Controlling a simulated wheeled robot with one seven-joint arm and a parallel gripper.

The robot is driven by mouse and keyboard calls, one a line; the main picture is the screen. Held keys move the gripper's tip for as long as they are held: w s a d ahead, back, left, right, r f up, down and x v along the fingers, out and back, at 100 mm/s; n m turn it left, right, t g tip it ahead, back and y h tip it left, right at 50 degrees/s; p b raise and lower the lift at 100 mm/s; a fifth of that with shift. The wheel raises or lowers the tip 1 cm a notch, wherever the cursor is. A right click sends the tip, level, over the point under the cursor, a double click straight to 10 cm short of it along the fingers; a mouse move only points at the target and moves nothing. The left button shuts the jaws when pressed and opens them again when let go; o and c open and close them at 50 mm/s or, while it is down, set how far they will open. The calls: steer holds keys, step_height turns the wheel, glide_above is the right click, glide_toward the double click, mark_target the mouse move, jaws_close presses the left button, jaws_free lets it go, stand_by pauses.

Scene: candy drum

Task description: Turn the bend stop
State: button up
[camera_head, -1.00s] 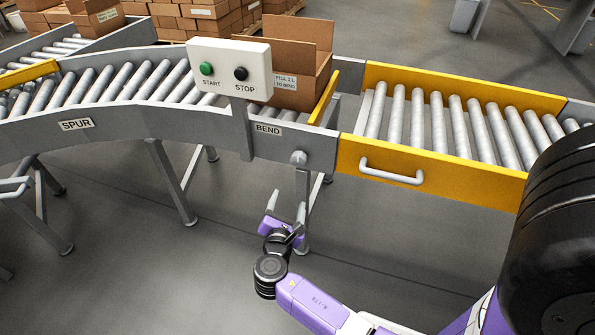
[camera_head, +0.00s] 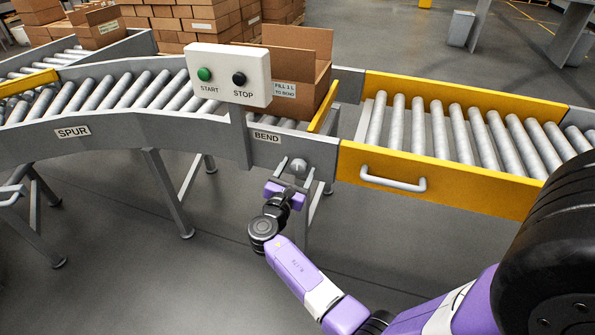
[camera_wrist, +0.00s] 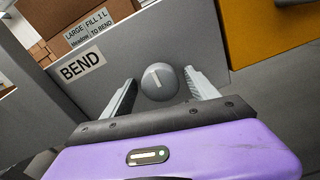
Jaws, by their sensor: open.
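The bend stop knob is a round grey knob (camera_head: 298,166) on the side of the grey conveyor frame, just below and right of the BEND label (camera_head: 266,136). In the wrist view the knob (camera_wrist: 159,83) shows a pale line on its face, close to upright and slightly tilted. My gripper (camera_head: 289,170) is open in front of the knob. In the wrist view its two fingers (camera_wrist: 160,95) stand one on each side of the knob, with a gap on both sides. I cannot tell how far the fingertips are from the frame.
A yellow gate section (camera_head: 440,180) with a grey handle (camera_head: 393,184) lies right of the knob. A control box (camera_head: 229,75) with START and STOP buttons stands above. An open carton (camera_head: 300,75) sits on the rollers behind it. Conveyor legs (camera_head: 168,192) stand below; the floor in front is clear.

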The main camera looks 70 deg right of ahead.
steer(key=shift+d, duration=0.1)
steer(key=c, duration=1.4)
steer(key=shift+o, duration=0.2)
